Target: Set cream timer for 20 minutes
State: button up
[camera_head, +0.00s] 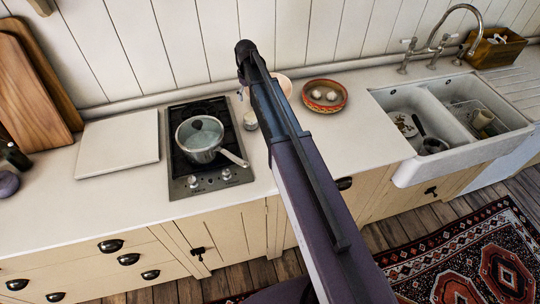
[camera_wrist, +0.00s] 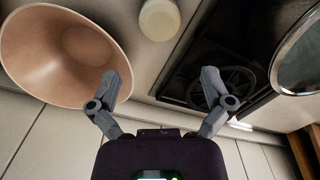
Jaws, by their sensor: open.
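The cream timer (camera_head: 250,121) is a small round piece on the worktop, just right of the hob, partly beside my arm in the head view. In the wrist view the timer (camera_wrist: 159,19) shows at the top edge, beyond the fingertips and roughly in line with the gap between them. Its dial marks are too small to read. My gripper (camera_wrist: 161,80) is open and empty, with its two fingers spread apart and not touching the timer. In the head view my arm hides most of the gripper.
A pinkish bowl (camera_wrist: 62,50) is close to one finger; the hob (camera_head: 205,142) is on the other side. A lidded saucepan (camera_head: 200,138) stands on the hob, its handle pointing right. A patterned dish (camera_head: 324,96) and the sink (camera_head: 455,112) are further right.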

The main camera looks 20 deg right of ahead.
jog(key=s+f+m+b, duration=0.2)
jog(key=s+b, duration=0.1)
jog(key=s, duration=1.1)
jog(key=s+f+m+b, duration=0.2)
jog(key=s+f+m, duration=0.1)
jog(key=s, duration=1.2)
jog(key=shift+b, duration=0.4)
jog(key=shift+s+f, duration=0.1)
notch_tip(320, 180, up, 8)
jog(key=n+p, duration=0.2)
jog(key=p, duration=0.6)
send_over(251, 115)
jog(key=shift+a+f, duration=0.1)
jog(key=shift+f, duration=0.1)
jog(key=shift+f+b, duration=0.15)
jog(key=shift+b, duration=0.25)
notch_tip(251, 115, down, 14)
jog(key=b, duration=1.3)
jog(key=shift+r, duration=0.25)
